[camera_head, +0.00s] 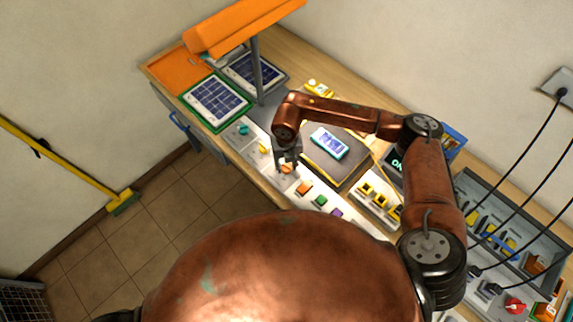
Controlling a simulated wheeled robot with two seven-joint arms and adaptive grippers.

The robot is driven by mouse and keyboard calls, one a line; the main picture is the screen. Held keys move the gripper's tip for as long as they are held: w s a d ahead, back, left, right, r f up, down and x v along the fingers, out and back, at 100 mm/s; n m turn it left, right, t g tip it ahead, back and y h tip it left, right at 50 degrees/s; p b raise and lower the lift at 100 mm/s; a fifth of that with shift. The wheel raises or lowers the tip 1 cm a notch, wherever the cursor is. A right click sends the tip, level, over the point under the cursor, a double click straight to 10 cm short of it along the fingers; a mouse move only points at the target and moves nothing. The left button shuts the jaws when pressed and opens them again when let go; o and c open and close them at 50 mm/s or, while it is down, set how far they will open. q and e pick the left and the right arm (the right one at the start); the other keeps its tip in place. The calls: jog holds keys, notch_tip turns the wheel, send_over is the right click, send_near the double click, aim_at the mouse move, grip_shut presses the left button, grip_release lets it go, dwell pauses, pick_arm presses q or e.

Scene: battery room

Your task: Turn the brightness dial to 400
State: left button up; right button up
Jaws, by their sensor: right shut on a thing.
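My right gripper (287,163) points down at the front control strip of the bench, shut on the orange dial (287,170). The fingers partly cover this dial. A yellow dial (264,149) and a teal dial (243,130) sit in line to its upper left, both clear of the gripper. Labels and scale numbers are too small to read, so I cannot tell which dial is marked brightness or its setting. My left gripper is not in view.
An orange lamp (245,24) stands over two solar panels (217,101) at the back left. A device with a lit screen (328,142) lies behind the dials. Orange, green and purple buttons (320,200) continue rightward. A grey tray (481,187) with cables is at right.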

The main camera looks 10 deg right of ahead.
aim_at(287, 165)
jog(key=shift+w+r+m, duration=0.1)
jog(key=shift+m, duration=1.1)
jog(key=o, duration=1.2)
jog(key=shift+c, duration=0.2)
notch_tip(287, 165, up, 12)
